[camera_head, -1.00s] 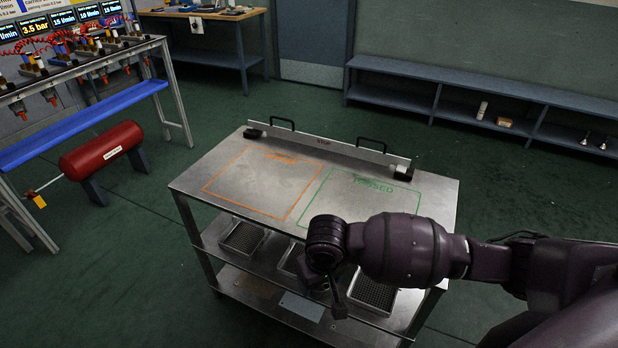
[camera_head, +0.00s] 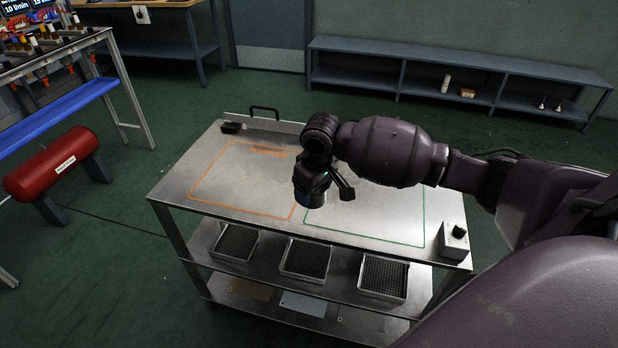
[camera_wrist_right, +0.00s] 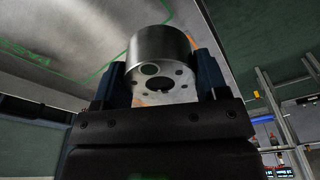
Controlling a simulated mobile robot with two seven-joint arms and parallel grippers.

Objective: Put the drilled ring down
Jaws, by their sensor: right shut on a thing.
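The drilled ring (camera_wrist_right: 160,48) is a short grey metal cylinder with a central hole and several small holes in its face. In the right wrist view it sits between the blue-grey fingers of my right gripper (camera_wrist_right: 162,78), which is shut on it. In the head view my right gripper (camera_head: 312,196) is over the cart top (camera_head: 240,168), near the line between the orange outline (camera_head: 222,203) and the green outline (camera_head: 375,240). The ring is mostly hidden there, and I cannot tell whether it touches the top. My left gripper is not in view.
A small box with a black knob (camera_head: 454,240) stands at the cart's right front corner. A rail with a black handle (camera_head: 264,110) runs along the back edge. Perforated trays (camera_head: 305,260) sit on the shelf below. The orange-outlined area is clear.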

